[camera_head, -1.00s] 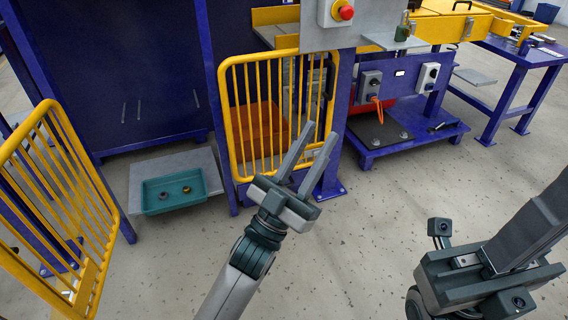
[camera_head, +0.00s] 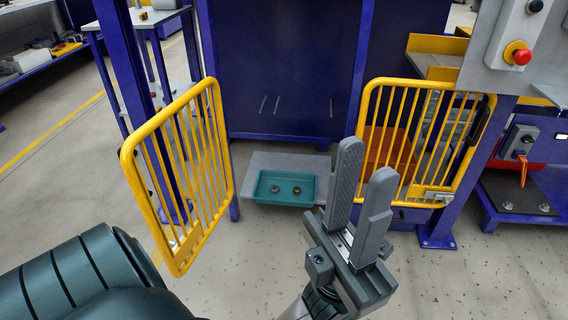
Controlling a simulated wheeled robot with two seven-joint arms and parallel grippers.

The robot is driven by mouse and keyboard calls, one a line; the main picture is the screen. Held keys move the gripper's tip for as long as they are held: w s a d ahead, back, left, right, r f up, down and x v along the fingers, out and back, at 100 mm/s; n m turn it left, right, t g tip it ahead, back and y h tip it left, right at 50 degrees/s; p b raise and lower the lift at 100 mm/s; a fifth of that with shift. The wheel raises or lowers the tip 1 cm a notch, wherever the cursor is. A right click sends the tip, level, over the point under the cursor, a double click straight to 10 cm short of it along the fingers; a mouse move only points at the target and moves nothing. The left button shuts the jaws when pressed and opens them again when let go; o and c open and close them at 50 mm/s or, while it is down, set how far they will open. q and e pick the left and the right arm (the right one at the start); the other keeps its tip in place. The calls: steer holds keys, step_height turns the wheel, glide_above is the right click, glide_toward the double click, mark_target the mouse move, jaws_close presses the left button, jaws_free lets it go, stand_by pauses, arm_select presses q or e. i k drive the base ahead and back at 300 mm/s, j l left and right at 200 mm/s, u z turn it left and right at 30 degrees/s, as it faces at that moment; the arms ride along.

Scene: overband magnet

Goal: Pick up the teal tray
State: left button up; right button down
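My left gripper (camera_head: 364,180) is raised in front of the right gate, to the right of the tray and nearer to me. Its two grey fingers stand apart with nothing between them. The tray's right end lies close beside the fingers in the picture, but they do not hold it. My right gripper is out of view.
The left yellow gate (camera_head: 133,165) and right yellow gate (camera_head: 386,84) flank the tray. An orange bin (camera_head: 384,143) sits behind the right gate. A grey control box with a red button (camera_head: 518,53) hangs at upper right. Floor in front of the tray is clear.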

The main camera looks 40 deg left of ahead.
mark_target(286, 180)
steer(key=i+l+u, duration=0.1)
steer(key=u, duration=0.7)
steer(key=i+l+u, duration=0.2)
steer(key=l, duration=0.15)
steer(key=i+l+u, duration=0.2)
steer(key=l, duration=0.2)
steer(key=i+l+u, duration=0.15)
steer(key=l, duration=0.25)
steer(key=i+l, duration=0.1)
steer(key=l, duration=0.25)
steer(key=i+l, duration=0.15)
steer(key=l, duration=0.15)
steer(key=i, duration=0.5)
